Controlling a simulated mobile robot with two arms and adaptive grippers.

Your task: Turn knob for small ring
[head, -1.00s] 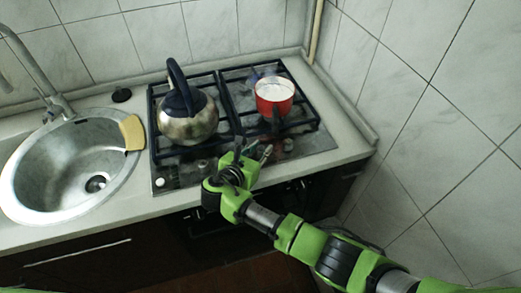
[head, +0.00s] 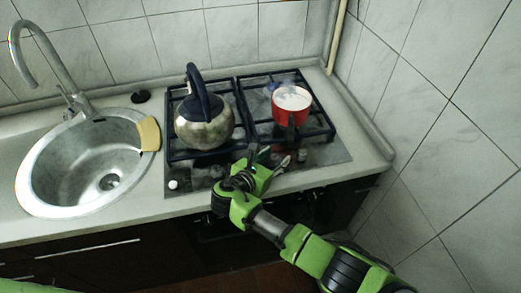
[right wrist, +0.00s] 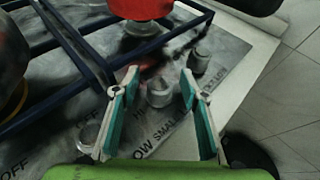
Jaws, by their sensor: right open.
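In the right wrist view a pale round knob (right wrist: 160,95) stands between the tips of my right gripper (right wrist: 160,92), whose two fingers are spread on either side of it and look apart from it. The printed word "SMALL" shows just below this knob. A second knob (right wrist: 199,62) stands behind to the right, and a third (right wrist: 88,136) at the left, outside the fingers. In the head view my right gripper (head: 270,160) is over the front strip of the hob (head: 215,172) and hides part of the knob row. My left gripper is not in view.
A steel kettle (head: 205,132) stands on the left grates. A red pot (head: 290,106) with whitish contents stands on the right grates, close behind my gripper. A sink (head: 60,185) with a yellow sponge (head: 149,134) is at the left. A tiled wall (head: 420,110) bounds the right.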

